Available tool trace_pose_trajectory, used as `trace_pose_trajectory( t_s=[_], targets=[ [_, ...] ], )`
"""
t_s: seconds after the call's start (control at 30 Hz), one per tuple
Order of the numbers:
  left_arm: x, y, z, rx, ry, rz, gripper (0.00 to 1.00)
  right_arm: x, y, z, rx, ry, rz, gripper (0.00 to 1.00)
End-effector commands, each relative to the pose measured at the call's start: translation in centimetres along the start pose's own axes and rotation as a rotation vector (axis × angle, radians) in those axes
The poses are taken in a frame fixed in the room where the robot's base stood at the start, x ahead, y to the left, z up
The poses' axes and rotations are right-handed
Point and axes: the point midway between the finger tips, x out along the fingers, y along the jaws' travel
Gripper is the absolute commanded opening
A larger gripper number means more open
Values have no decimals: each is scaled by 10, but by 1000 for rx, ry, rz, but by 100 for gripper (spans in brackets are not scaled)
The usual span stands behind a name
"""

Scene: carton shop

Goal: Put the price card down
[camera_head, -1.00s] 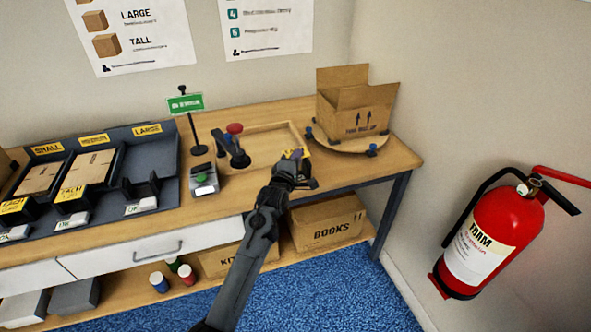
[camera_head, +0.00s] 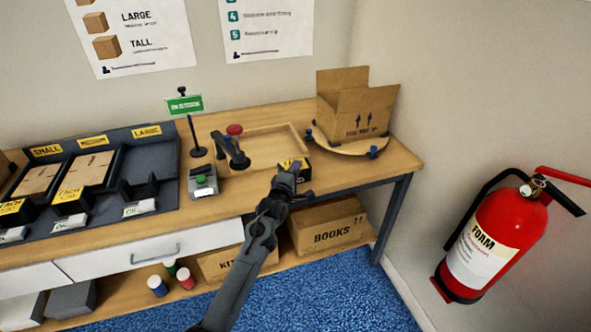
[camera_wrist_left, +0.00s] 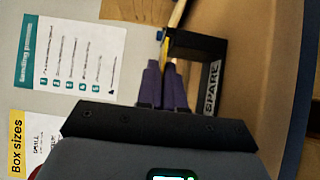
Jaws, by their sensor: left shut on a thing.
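The price card (camera_head: 287,162) shows as a small yellow piece at the tip of my left gripper (camera_head: 290,170), over the right front part of the bench. In the left wrist view the card (camera_wrist_left: 177,16) is a thin yellow edge just beyond the purple fingers (camera_wrist_left: 165,75), which are close together and shut on it. A black holder (camera_head: 304,171) is right beside the card; in the wrist view this holder (camera_wrist_left: 198,45) has a "SPARE" label. I cannot tell whether the card touches the holder. My right gripper is not in view.
A recessed wooden tray (camera_head: 262,143) lies behind the gripper. An open carton (camera_head: 352,118) stands on a round turntable (camera_head: 348,147) at the back right.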

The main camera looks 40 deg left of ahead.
Motion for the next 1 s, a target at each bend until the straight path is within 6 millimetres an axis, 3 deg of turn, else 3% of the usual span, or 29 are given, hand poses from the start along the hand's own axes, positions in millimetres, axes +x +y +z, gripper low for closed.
trace_pose_trajectory(
  t_s=[0.17, 0.2, 0.33, 0.77, 1.0],
  targets=[
    [0, -6, 0, -1, 0, 0, 0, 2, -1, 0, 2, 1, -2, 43],
    [0, -5, 0, 0, 0, 0, 13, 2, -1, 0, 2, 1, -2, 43],
    [0, -5, 0, 0, 0, 0, 32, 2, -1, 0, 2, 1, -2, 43],
    [0, 4, 0, 1, -1, 0, 32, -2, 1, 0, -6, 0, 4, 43],
    [-33, 3, 0, -1, 0, -1, 32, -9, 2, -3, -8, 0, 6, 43]
  ],
)
